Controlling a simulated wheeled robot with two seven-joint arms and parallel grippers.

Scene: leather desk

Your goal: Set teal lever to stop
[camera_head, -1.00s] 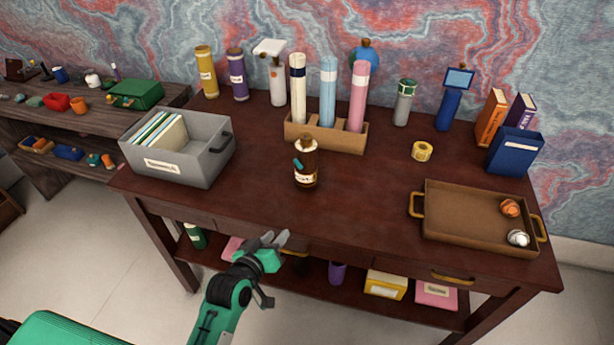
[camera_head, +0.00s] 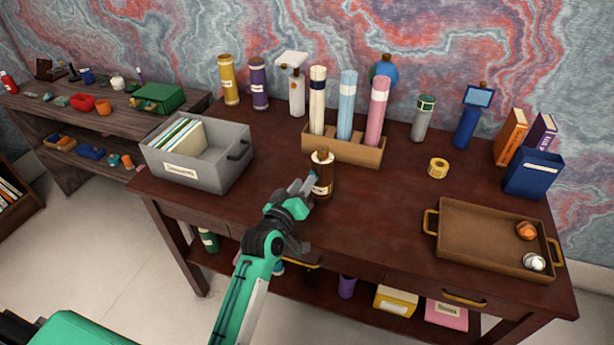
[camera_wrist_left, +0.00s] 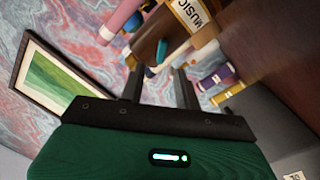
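My left gripper (camera_head: 306,184) is at the bottle's left side in the head view. In the left wrist view its two fingers (camera_wrist_left: 159,72) are apart, with the lever just beyond and between their tips. I cannot tell whether they touch it. My right gripper is not in view.
A brown rack (camera_head: 343,150) holds three tall tubes behind the bottle. A grey bin (camera_head: 214,172) with files stands at the left. A brown tray (camera_head: 480,237) with two balls lies at the right, and a yellow tape roll (camera_head: 438,168) behind it. The desk between bottle and tray is clear.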

